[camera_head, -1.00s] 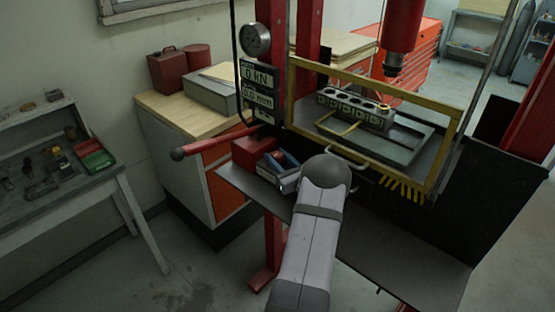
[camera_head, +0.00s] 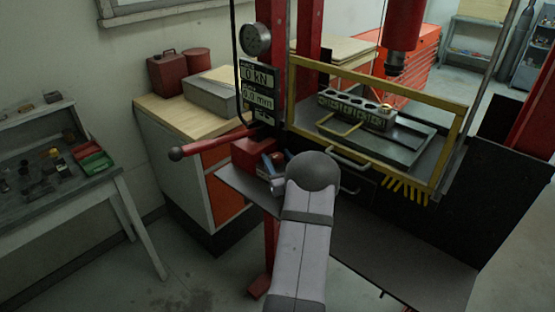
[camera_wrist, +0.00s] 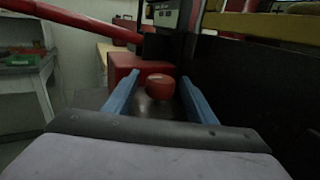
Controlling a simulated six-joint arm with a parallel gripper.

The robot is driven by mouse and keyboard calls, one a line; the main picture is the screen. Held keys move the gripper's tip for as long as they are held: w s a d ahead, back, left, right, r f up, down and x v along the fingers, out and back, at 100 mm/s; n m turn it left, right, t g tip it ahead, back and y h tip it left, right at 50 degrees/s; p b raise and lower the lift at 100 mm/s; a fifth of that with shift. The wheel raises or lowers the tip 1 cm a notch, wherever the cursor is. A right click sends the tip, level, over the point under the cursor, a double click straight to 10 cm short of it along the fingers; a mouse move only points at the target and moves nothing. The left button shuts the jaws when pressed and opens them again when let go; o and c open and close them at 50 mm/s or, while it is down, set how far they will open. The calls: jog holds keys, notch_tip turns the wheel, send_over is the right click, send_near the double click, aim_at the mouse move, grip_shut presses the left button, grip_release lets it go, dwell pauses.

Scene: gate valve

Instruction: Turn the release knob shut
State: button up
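The release knob (camera_wrist: 160,88) is a round red knob on a short grey stem, in front of the red pump block (camera_wrist: 126,68) in the wrist view. My gripper (camera_wrist: 159,79) has two blue fingers, spread apart, one on each side of the knob. Gaps show between the knob and both fingers, so nothing is gripped. In the head view my gripper (camera_head: 273,165) is beside the red block (camera_head: 252,153), and my forearm hides part of that area. The knob cannot be made out there.
A red pump lever (camera_head: 205,145) sticks out left above the block. The yellow guard frame (camera_head: 375,87) and press bed stand to the right. A dark panel (camera_wrist: 250,95) rises close to the right finger. A grey shelf (camera_head: 235,185) lies below.

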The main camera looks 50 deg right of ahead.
aim_at(279, 162)
jog(key=shift+s, duration=0.1)
jog(key=shift+s+a+f+b, duration=0.1)
jog(key=shift+s+a+b, duration=0.15)
jog(key=shift+s+b, duration=0.25)
jog(key=shift+b+v, duration=1.1)
jog(key=shift+v, duration=1.9)
jog(key=shift+w+a, duration=0.1)
